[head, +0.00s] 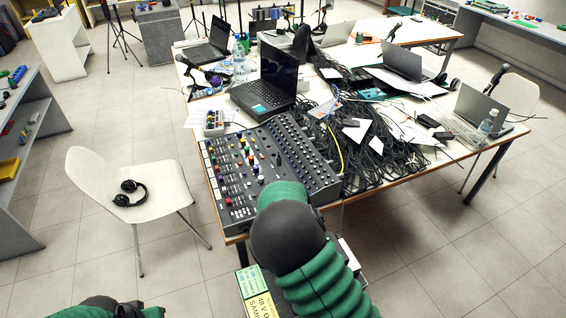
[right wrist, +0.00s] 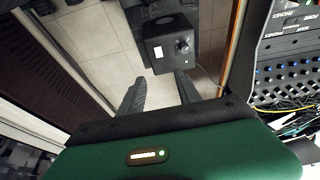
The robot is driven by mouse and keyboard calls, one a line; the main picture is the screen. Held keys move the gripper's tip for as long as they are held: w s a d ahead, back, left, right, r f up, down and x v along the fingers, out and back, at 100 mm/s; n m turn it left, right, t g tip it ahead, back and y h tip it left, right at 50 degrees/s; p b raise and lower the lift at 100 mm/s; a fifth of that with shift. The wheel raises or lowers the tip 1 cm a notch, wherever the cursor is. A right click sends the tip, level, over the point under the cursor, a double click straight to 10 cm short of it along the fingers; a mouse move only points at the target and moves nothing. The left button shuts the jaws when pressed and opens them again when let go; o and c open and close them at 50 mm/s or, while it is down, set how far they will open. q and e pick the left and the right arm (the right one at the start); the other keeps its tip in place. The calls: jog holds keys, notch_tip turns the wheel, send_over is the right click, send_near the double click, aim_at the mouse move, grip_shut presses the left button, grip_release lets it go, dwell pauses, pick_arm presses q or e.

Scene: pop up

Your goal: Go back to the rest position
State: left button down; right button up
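My right arm's green sleeve and dark joint rise at the bottom centre of the head view, in front of the table's near corner; its gripper does not show there. In the right wrist view my right gripper (right wrist: 161,82) has its two grey fingers apart with nothing between them. Floor tiles and a black box with a knob (right wrist: 170,45) show beyond the fingers. Of my left arm only a dark and green part shows at the bottom left of the head view. Its gripper is out of view.
A table (head: 228,226) holds a mixing console (head: 265,165), laptops (head: 270,80) and tangled black cables (head: 365,160). The console's edge (right wrist: 290,72) is right of the right gripper. A white chair (head: 160,210) with headphones (head: 130,193) stands left. Shelves (head: 30,150) line the left; floor between is clear.

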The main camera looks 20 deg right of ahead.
jog(key=s+a+r+n+t+y, duration=0.1)
jog(key=s+a+r+n+y, duration=0.1)
jog(key=s+n, duration=0.5)
jog(key=s+a+r+n+t+y, duration=0.1)
jog(key=s+a+r+n, duration=0.3)
jog(key=s+r+n, duration=0.2)
jog(key=s+n, duration=0.2)
jog(key=n, duration=0.2)
jog(key=shift+s+y, duration=0.3)
jog(key=shift+y, duration=0.1)
jog(key=shift+s+r, duration=0.1)
jog(key=shift+s, duration=0.05)
